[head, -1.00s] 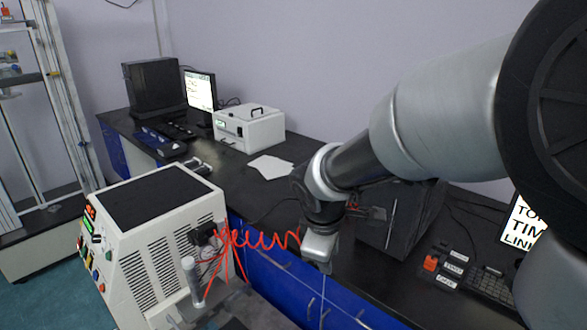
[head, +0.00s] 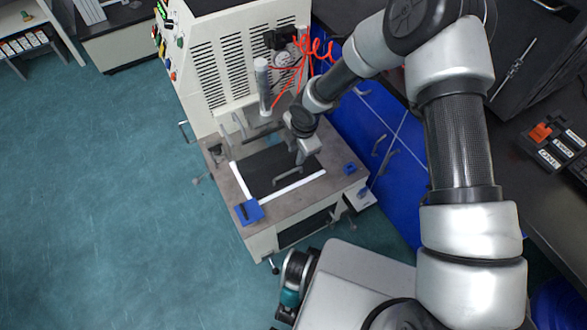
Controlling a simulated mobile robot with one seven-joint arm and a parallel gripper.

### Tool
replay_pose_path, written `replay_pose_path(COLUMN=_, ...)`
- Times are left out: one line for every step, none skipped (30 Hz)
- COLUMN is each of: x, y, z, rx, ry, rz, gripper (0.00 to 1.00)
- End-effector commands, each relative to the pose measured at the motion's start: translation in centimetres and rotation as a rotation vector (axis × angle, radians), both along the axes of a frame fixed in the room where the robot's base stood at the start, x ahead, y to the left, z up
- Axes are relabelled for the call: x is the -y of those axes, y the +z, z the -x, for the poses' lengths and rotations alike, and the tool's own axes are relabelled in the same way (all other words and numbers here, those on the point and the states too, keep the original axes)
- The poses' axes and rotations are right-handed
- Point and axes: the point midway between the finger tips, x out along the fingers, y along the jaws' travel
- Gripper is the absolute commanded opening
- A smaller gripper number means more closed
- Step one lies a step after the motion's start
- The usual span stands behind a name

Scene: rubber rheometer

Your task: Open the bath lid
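A dark flat panel with a grey bar handle, which looks like the bath lid (head: 262,172), lies level and closed in the top of the low cabinet. White strips edge it at the left and front. The handle (head: 287,177) stands up near the panel's front. My gripper (head: 302,160) points down over the panel's right back part, just behind and to the right of the handle. It appears apart from the handle, though the gap is hard to judge. Its fingers are too small and partly hidden to tell open from shut. Nothing is seen held in it.
A beige vented machine (head: 225,65) rises behind the panel, with a grey upright cylinder (head: 263,85) and red coiled tubing (head: 315,47). A blue block (head: 248,212) sits at the cabinet's front left corner. Blue bench cupboards (head: 375,125) stand close on the right. Floor is clear at left.

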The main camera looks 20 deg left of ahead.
Motion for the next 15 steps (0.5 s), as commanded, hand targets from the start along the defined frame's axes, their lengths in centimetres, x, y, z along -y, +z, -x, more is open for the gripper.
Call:
replay_pose_path(x=-0.1, y=-1.6, z=-0.1, rx=-0.002, ry=0.0, rz=0.002, gripper=0.28)
replay_pose_path(x=-0.2, y=-2.3, z=-0.1, rx=-0.002, ry=0.0, rz=0.003, gripper=0.28)
replay_pose_path(x=-0.4, y=-3.1, z=-0.3, rx=-0.001, ry=-0.001, rz=0.001, gripper=0.28)
replay_pose_path(x=-0.5, y=-3.8, z=-0.3, rx=-0.002, ry=-0.001, rz=0.002, gripper=0.28)
replay_pose_path(x=-0.6, y=-4.4, z=-0.4, rx=-0.002, ry=-0.002, rz=0.001, gripper=0.28)
replay_pose_path(x=-0.7, y=-5.3, z=-0.5, rx=-0.002, ry=-0.003, rz=0.002, gripper=0.28)
replay_pose_path(x=-0.8, y=-5.9, z=-0.7, rx=-0.002, ry=-0.003, rz=0.001, gripper=0.28)
replay_pose_path(x=-0.9, y=-6.6, z=-0.7, rx=-0.002, ry=-0.003, rz=0.001, gripper=0.28)
replay_pose_path(x=-1.0, y=-7.4, z=-0.8, rx=-0.001, ry=-0.002, rz=0.002, gripper=0.28)
replay_pose_path(x=-1.1, y=-8.0, z=-0.9, rx=-0.001, ry=-0.002, rz=0.002, gripper=0.28)
replay_pose_path(x=-1.2, y=-8.6, z=-1.0, rx=-0.001, ry=-0.002, rz=0.002, gripper=0.28)
replay_pose_path(x=-1.3, y=-9.3, z=-1.1, rx=-0.001, ry=-0.002, rz=0.002, gripper=0.28)
replay_pose_path(x=-1.4, y=-9.8, z=-1.1, rx=-0.001, ry=-0.002, rz=0.002, gripper=0.28)
replay_pose_path(x=-1.4, y=-10.2, z=-1.2, rx=-0.001, ry=-0.003, rz=0.002, gripper=0.28)
replay_pose_path(x=-1.5, y=-10.8, z=-1.3, rx=0.0, ry=-0.003, rz=0.001, gripper=0.28)
